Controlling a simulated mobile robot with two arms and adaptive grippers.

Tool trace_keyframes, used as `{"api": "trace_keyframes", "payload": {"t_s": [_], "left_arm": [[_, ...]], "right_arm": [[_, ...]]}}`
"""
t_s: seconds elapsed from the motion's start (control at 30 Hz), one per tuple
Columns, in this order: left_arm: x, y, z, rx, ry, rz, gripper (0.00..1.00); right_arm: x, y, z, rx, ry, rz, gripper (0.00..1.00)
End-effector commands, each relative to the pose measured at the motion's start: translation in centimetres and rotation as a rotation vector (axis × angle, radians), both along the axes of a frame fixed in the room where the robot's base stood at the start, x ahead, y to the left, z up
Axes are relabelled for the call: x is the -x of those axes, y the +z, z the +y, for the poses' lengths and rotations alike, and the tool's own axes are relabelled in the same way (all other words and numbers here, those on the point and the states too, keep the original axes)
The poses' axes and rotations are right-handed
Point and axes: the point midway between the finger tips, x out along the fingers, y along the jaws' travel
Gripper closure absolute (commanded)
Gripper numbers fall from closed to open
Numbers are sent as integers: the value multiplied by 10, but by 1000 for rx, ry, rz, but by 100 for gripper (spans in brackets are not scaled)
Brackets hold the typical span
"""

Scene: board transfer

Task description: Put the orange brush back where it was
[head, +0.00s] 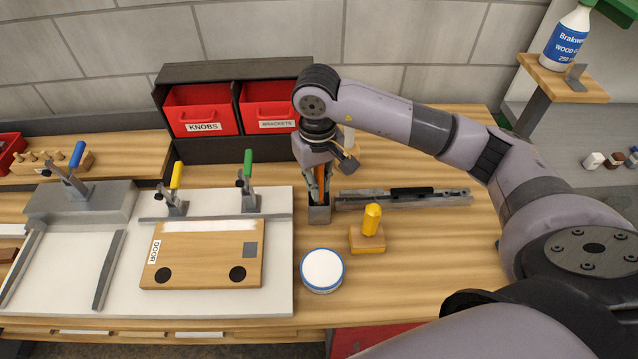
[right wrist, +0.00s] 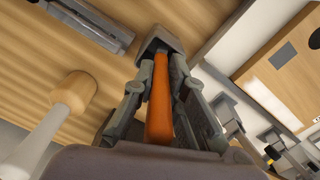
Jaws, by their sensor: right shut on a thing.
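The orange brush (head: 320,177) is in my right gripper (head: 319,192), which points down. In the right wrist view the orange handle (right wrist: 161,104) runs between the two fingers of the gripper (right wrist: 166,75). The fingers are shut on it. The brush's lower end is at a small grey holder (head: 319,214), and its tip is hidden by the holder. The holder also shows in the right wrist view (right wrist: 165,37). I cannot tell how deep the brush sits in it. My left gripper is not in view.
A grey metal rail (head: 425,200) lies right of the holder. A yellow-handled wooden block (head: 367,245) and a round white tin (head: 322,270) stand in front. The door board (head: 205,262) lies left on a white fixture. Red bins (head: 268,110) stand behind.

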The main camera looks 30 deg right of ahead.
Motion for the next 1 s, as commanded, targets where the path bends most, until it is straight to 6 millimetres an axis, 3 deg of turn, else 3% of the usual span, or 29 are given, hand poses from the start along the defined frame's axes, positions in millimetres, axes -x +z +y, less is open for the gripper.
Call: {"api": "trace_keyframes", "payload": {"t_s": [0.13, 0.5, 0.53, 0.8, 1.0], "left_arm": [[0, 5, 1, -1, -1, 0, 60], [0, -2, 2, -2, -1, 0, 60], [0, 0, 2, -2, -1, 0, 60], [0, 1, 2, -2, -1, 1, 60], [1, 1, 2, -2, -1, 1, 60]], "right_arm": [[1, -15, 0, 0, 1, 2, 100], [0, -20, 0, 1, 1, 0, 100], [0, -19, 0, 1, 1, 0, 85], [0, -18, 0, 1, 1, 1, 67], [0, -18, 0, 1, 1, 1, 67]]}}
